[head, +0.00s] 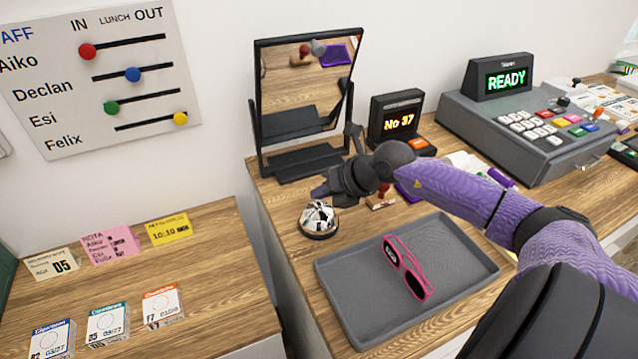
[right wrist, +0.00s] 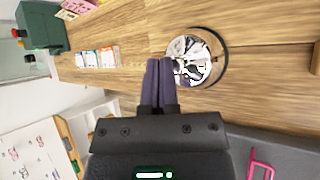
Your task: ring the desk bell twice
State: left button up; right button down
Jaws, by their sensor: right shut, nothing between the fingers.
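In the right wrist view the shut fingers (right wrist: 160,68) point toward the bell's edge. I cannot tell whether they touch it. My left gripper is not in view.
A grey tray (head: 340,309) with pink sunglasses (head: 405,267) lies in front of the bell. A black-framed mirror (head: 258,102), a "No 37" display (head: 398,121) and a cash register (head: 519,136) stand behind. A lower wooden surface (head: 200,285) with cards is at left.

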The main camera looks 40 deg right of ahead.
aim_at(321, 203)
jog(key=shift+r, duration=0.45)
notch_tip(321, 203, up, 5)
jog(key=p, duration=0.5)
jog(key=shift+r, duration=0.1)
dwell(2.2)
